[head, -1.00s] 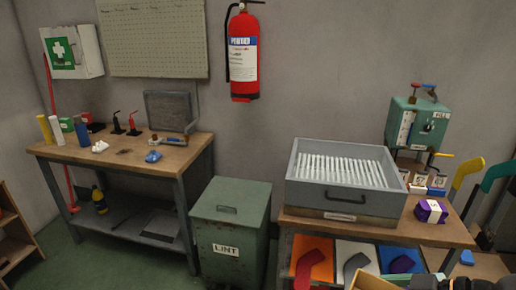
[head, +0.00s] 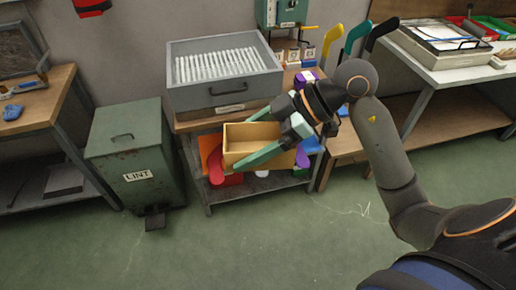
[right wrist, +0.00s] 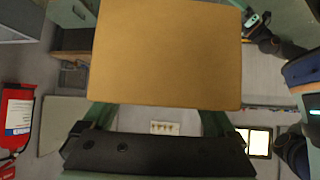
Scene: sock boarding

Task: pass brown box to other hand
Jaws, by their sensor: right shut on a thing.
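The brown box (head: 243,136) is a shallow, open-topped tan box, held in the air in front of the metal cart in the head view. My right gripper (head: 246,143) is shut on it, with one green finger along each side. In the right wrist view the flat brown face of the box (right wrist: 165,55) fills the upper middle, between the gripper's fingers (right wrist: 158,122), and hides much behind it. My left gripper does not show in the head view.
A green LINT bin (head: 140,150) stands left. A bench (head: 470,95) stands right. The floor in front is clear.

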